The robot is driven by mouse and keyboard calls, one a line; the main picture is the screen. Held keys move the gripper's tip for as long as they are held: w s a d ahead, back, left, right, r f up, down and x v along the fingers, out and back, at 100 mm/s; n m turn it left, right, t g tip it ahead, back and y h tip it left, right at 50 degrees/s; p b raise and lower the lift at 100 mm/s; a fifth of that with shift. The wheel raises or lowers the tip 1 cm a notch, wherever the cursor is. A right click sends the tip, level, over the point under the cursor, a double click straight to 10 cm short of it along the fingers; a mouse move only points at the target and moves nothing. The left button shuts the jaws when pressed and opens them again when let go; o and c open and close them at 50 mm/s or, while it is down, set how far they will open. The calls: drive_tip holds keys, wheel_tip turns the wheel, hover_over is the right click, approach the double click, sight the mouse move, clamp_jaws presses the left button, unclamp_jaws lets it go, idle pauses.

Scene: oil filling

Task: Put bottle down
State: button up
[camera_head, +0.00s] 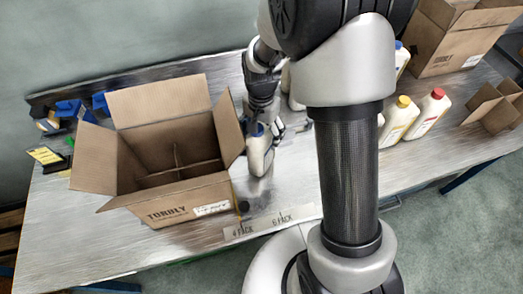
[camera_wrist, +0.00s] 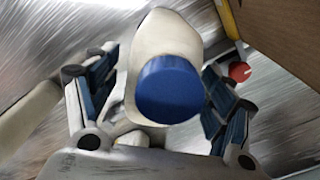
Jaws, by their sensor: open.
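A white bottle with a blue cap (camera_head: 260,152) stands upright on the metal table, just right of the open cardboard box. The same blue-capped bottle (camera_wrist: 168,78) fills the middle of the wrist view, seen from above its cap. My gripper (camera_head: 264,122) is at the top of this bottle. In the wrist view my gripper (camera_wrist: 158,105) has its blue-padded fingers spread on both sides of the bottle, with gaps between the pads and the bottle. The bottle's base is partly hidden in the wrist view.
The open, divided cardboard box (camera_head: 185,193) stands close left of the bottle. White bottles with yellow (camera_head: 398,120) and red caps (camera_head: 430,113) stand to the right, past my arm. Another box (camera_head: 455,45) is at the back right. Bare table (camera_head: 300,180) lies right of the bottle.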

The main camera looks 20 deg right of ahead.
drive_tip(key=shift+f, duration=0.8)
clamp_jaws()
idle(0.4)
drive_tip(key=shift+r, duration=0.1)
